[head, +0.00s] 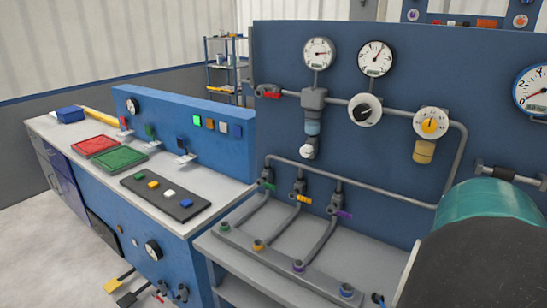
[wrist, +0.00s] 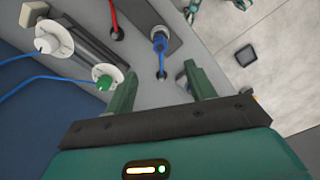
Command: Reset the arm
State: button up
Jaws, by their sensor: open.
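My gripper (wrist: 159,72) shows in the wrist view with its two green fingers apart and nothing between them. Just beyond the fingertips, a blue connector (wrist: 160,42) stands on a grey surface; I cannot tell how far it is from the fingers. In the head view, a teal and black part of my arm fills the lower right corner, and my gripper is not visible there.
A blue panel (head: 390,200) carries gauges, valves and pipes above a grey bench (head: 232,262) at the front. A workbench with a red tray (head: 93,145), a green tray (head: 120,158) and several buttons stands left. Pale floor (head: 25,235) is open at far left.

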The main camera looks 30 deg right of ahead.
jog(key=w+a+r+t+h, duration=0.1)
jog(key=w+a+r, duration=0.2)
jog(key=w+a, duration=0.45)
jog(key=w+a+r+t, duration=0.1)
jog(key=w+a+r, duration=0.25)
jog(key=a, duration=0.65)
jog(key=a+r+t+y, duration=0.1)
jog(key=a+t, duration=0.2)
jog(key=a, duration=1.5)
jog(key=shift+s+a+r+n+t, duration=0.25)
jog(key=shift+a+r+n+t, duration=0.05)
jog(key=shift+a+n, duration=0.1)
jog(key=shift+d, duration=0.1)
jog(key=c, duration=0.4)
jog(key=shift+d, duration=0.2)
